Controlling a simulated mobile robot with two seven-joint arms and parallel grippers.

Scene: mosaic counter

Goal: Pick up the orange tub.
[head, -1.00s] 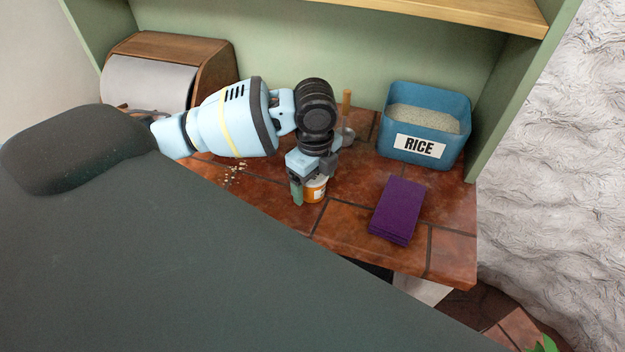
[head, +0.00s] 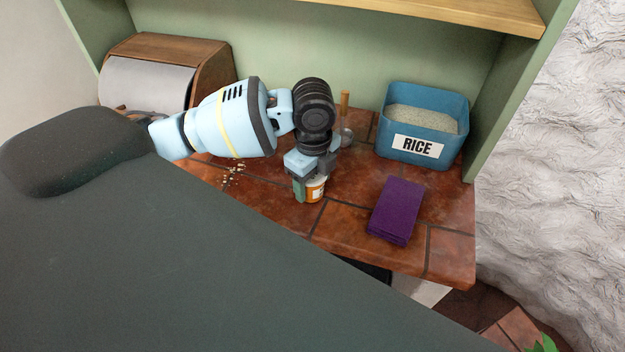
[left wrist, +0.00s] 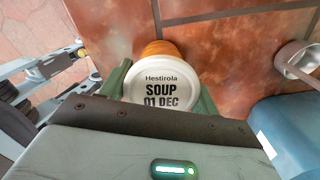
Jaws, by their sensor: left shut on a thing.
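The orange tub (head: 316,188) stands on the tiled counter in the head view, partly hidden by my left gripper (head: 311,189). In the left wrist view the tub (left wrist: 161,85) shows its white lid, with "Hestirola SOUP 01 DEC" in black letters, and a strip of orange side. The green fingers of my left gripper (left wrist: 161,92) are on either side of the tub and shut on it. The tub looks upright at counter level; I cannot tell if its base touches the counter. My right gripper is not in view.
A purple folded cloth (head: 396,210) lies to the right of the tub. A blue rice bin (head: 424,122) stands at the back right. A metal scoop with a wooden handle (head: 344,106) is behind the gripper. Small crumbs (head: 233,175) lie to the left. A wooden bread box (head: 212,68) is at the back left.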

